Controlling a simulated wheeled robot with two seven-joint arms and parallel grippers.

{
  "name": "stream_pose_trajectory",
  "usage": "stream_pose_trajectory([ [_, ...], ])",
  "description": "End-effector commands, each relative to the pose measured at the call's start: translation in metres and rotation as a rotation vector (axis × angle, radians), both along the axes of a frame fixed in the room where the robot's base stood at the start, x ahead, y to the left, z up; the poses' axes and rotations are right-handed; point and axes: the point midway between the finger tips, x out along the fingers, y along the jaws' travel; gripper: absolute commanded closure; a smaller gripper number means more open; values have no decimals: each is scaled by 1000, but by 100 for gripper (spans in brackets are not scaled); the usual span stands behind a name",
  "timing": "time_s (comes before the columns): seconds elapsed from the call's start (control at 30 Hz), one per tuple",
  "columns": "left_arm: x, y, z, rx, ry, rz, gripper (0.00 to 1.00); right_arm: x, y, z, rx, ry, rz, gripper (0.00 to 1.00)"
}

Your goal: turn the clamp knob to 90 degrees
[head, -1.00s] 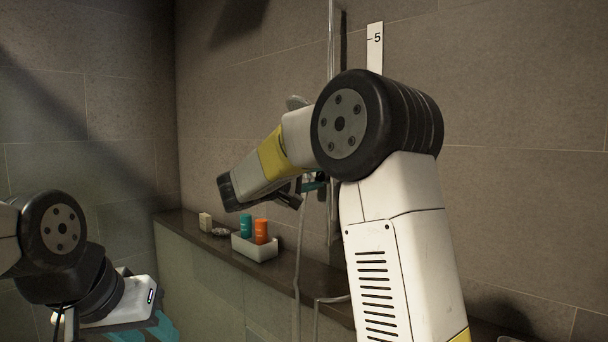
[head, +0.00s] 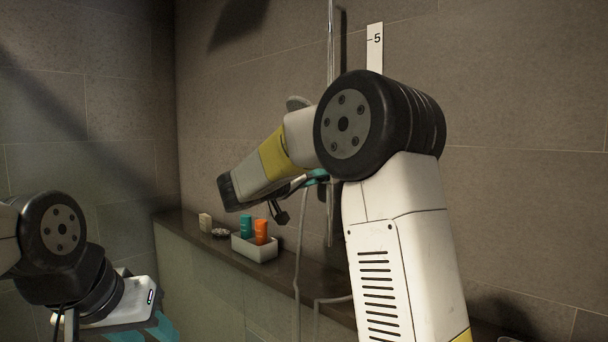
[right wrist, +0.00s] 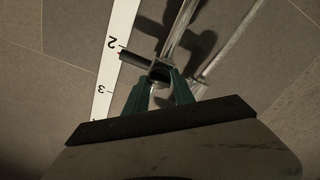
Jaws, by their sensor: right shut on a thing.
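The clamp knob (right wrist: 160,74) is a small dark round piece on the metal rail (right wrist: 180,30) in the right wrist view. A short dark pin (right wrist: 134,60) sticks out to its left, toward the scale. My right gripper (right wrist: 160,83) has its green fingers shut on the knob, one on each side. In the head view the right gripper (head: 318,176) is mostly hidden behind my right arm, with a bit of teal finger at the rail. My left gripper (head: 146,332) is low at the left edge, cut off by the frame, away from the clamp.
A white scale strip (right wrist: 116,45) with numbers runs beside the rail; its upper end (head: 375,48) shows in the head view. A dark ledge (head: 190,228) holds a white tray (head: 256,249) with teal and orange bottles, and a small soap-like block (head: 205,223). A hose (head: 299,240) hangs below.

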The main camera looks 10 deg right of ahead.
Motion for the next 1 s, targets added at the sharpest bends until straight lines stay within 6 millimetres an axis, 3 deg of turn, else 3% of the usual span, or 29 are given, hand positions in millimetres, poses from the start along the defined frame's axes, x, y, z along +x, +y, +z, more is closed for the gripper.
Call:
stream_pose_trajectory([
  [0.67,0,0,0,0,0,0,60,0,1,5,37,-60,4,100],
  [0.7,0,0,0,0,0,0,60,0,1,5,37,-60,4,66],
  [0.8,0,0,0,0,0,0,60,0,1,4,36,-58,4,48],
  [1.0,0,0,0,0,0,0,60,0,0,2,38,-54,1,48],
])
